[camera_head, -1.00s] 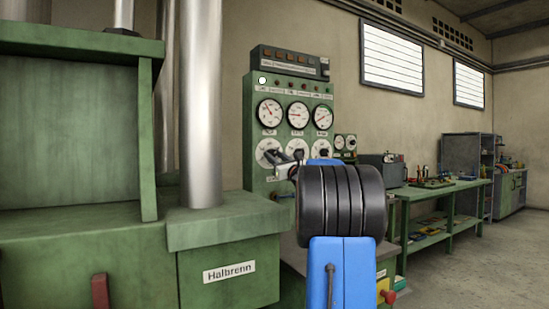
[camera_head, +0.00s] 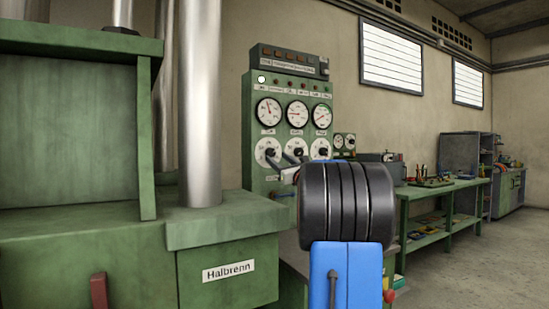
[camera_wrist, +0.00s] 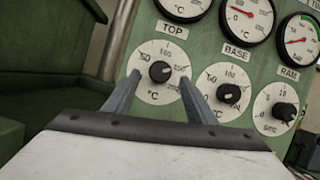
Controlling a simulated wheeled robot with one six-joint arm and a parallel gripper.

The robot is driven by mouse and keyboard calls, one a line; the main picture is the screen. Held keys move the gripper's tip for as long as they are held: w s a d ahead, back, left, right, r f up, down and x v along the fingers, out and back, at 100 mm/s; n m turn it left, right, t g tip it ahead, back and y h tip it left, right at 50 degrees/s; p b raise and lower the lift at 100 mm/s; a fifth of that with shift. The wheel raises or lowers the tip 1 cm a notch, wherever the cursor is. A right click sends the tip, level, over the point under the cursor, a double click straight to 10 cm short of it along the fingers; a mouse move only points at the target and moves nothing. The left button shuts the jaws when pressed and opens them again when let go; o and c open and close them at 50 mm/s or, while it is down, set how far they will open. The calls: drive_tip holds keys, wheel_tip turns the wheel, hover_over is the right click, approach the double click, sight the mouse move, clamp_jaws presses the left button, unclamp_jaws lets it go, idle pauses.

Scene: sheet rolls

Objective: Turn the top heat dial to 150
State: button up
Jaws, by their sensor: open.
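The top heat dial (camera_wrist: 160,72) is a black knob on a round white scale marked in °C, under a TOP label (camera_wrist: 172,29). It also shows at the left of the dial row in the head view (camera_head: 268,152). My gripper (camera_wrist: 159,78) is open, its two grey fingers pointing at this dial. In the wrist view the knob shows between the fingertips, with nothing held. I cannot tell the gap in depth, nor read the knob's pointer with certainty.
Gauges (camera_head: 296,113) sit above the dials on the green panel (camera_head: 258,190). The green press (camera_head: 215,225) stands at the left.

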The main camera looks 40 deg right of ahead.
drive_tip(key=v, duration=1.3)
drive_tip(key=shift+s+f, duration=0.15)
drive_tip(key=shift+s, duration=0.05)
